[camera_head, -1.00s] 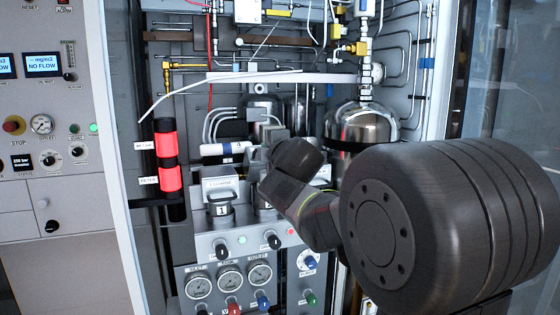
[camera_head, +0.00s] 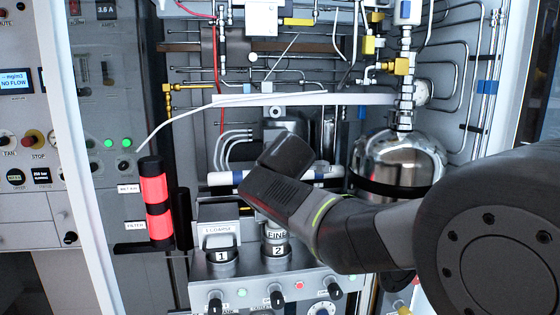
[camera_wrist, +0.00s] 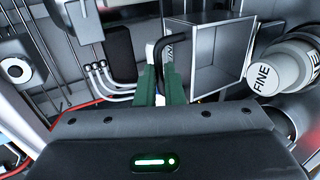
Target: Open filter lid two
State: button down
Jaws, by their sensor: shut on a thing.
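Filter lid two (camera_wrist: 218,62) shows in the wrist view as a hollow grey box, its open side facing the camera. My gripper (camera_wrist: 162,88) has green fingers closed on the lid's black handle (camera_wrist: 157,52). The cylinder of filter two, marked FINE (camera_wrist: 284,72), shows uncovered to the right of the lid, apart from it. In the head view, the FINE cylinder (camera_head: 277,245) with its "2" label stands below my gripper (camera_head: 282,172). The gripper body hides the fingers and most or all of the lid there.
Filter one, marked COARSE (camera_head: 219,232), stands left of filter two with its lid down. Knobs (camera_head: 277,297) sit below on the panel front. A steel vessel (camera_head: 398,163) stands right, and thin pipes run behind. A red-banded cylinder (camera_head: 157,205) is at the left.

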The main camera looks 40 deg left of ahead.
jog(key=shift+w+a+r+p, duration=0.15)
jog(key=shift+r+p, duration=0.25)
jog(key=shift+r, duration=0.05)
jog(key=shift+w+a+r+p, duration=0.1)
jog(key=shift+a+r+p, duration=0.05)
jog(key=shift+r+p, duration=0.25)
jog(key=c, duration=1.6)
grip_release()
jog(key=shift+g, duration=0.3)
jog(key=shift+c, duration=0.2)
jog(key=shift+o, duration=0.4)
jog(key=shift+d, duration=0.1)
jog(key=shift+f+h, duration=0.2)
jog(key=shift+h, duration=0.1)
jog(key=shift+f, duration=0.1)
jog(key=b+v, duration=0.3)
jog(key=v, duration=1.1)
